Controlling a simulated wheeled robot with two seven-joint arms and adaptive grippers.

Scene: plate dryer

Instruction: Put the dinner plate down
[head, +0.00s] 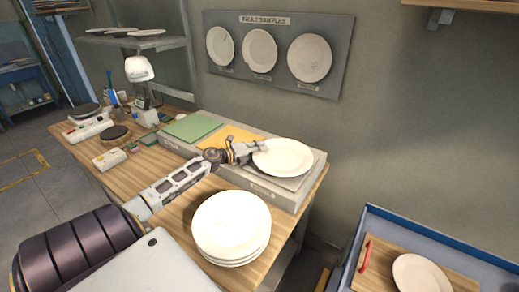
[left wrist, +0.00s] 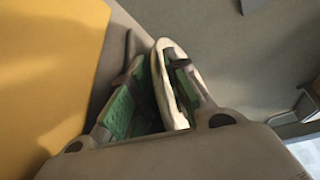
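The dinner plate (head: 284,157) is white and round. In the head view it lies flat at the right end of a long grey box, over a darker grey patch (head: 293,183); I cannot tell whether its underside touches. My left gripper (head: 252,152) is at the plate's left rim. In the left wrist view the plate (left wrist: 162,88) shows edge-on between the green-padded fingers (left wrist: 150,95), close to the right finger, with a gap to the left pad. The gripper looks open around the rim. My right gripper is not in view.
A stack of white plates (head: 231,226) stands on the wooden table in front. The grey box also bears a green mat (head: 192,127) and a yellow mat (head: 228,137). Sample plates (head: 260,50) hang on the wall. A blue-edged cart (head: 440,239) with another plate is at right.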

